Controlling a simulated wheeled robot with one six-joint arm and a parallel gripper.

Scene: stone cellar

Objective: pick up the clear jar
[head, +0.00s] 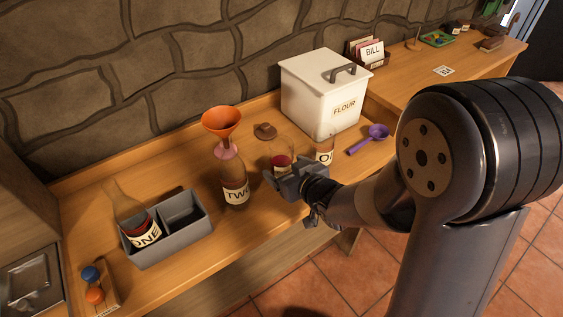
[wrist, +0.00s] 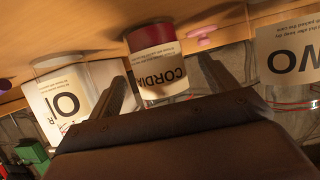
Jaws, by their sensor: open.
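A clear jar (head: 281,161) with red contents stands upright on the wooden counter in the head view, its lower part hidden by my gripper (head: 285,181). The wrist view, which is upside down, shows a clear jar with red contents (wrist: 151,37) and a label reading "CORDIA". My gripper (wrist: 164,76) is open there, its fingers on either side of this jar in the picture. I cannot tell whether they touch it. A second jar (head: 325,151), labelled "OI", stands close to its right; it also shows in the wrist view (wrist: 65,97).
A bottle labelled "TWO" (head: 236,187) with an orange funnel (head: 222,122) above it stands to the left. A grey divided caddy (head: 176,250) holds bottle "ONE" (head: 140,230). A flour bin (head: 318,100) stands behind; a purple scoop (head: 370,138) lies right.

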